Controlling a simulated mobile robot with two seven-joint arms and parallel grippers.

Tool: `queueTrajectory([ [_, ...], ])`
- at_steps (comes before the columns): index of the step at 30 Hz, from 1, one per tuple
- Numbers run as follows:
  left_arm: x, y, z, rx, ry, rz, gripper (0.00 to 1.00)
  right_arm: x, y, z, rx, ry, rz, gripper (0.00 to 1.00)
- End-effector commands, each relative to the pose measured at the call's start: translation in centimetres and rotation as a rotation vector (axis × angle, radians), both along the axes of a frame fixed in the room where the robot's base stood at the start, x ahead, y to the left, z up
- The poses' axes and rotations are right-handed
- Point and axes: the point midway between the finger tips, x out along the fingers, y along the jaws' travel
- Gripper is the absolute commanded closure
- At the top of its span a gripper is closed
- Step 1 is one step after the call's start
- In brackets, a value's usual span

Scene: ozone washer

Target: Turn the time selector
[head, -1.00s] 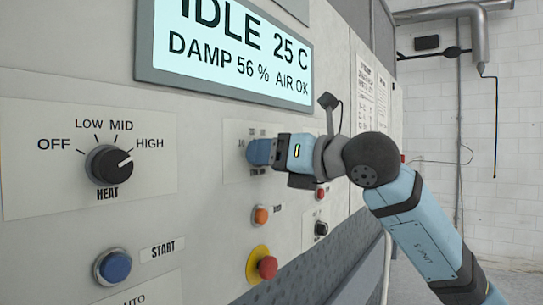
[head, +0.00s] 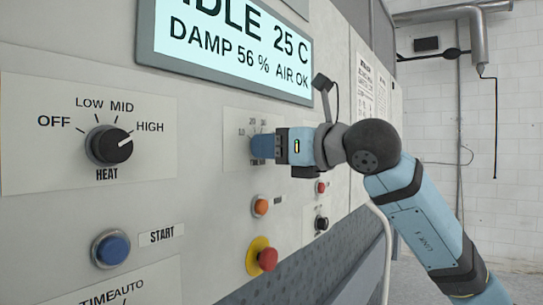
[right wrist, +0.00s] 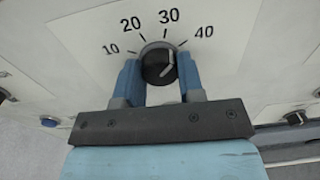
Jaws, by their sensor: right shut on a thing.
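The time selector is a black round knob (right wrist: 158,66) with a pale pointer line, on a white plate marked 10, 20, 30 and 40. In the right wrist view the pointer points up and slightly right, close to the 30 mark. My right gripper (right wrist: 160,80) is shut on the knob, with one blue finger on its left side and one on its right. In the head view my right gripper (head: 262,146) reaches the panel from the right, and its fingers hide the knob. My left gripper is not in view.
Left of the selector is the HEAT knob (head: 109,146), set toward HIGH. Below are a blue START button (head: 111,248), an orange button (head: 261,206) and a red button on a yellow base (head: 266,258). A display (head: 235,45) reading IDLE is above.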

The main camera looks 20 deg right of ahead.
Motion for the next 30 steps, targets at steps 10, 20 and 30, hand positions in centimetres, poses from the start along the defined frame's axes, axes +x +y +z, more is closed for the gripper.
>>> queueTrajectory([
  [10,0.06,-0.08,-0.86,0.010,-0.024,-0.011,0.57,0.02,-0.04,-0.21,-0.209,-0.164,-0.001,0.88],
  [20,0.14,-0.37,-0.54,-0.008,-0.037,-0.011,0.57,0.05,-0.04,-0.09,-0.325,-0.253,-0.001,0.88],
  [30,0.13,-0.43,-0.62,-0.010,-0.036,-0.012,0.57,0.05,-0.03,-0.01,-0.352,-0.274,-0.001,0.88],
])
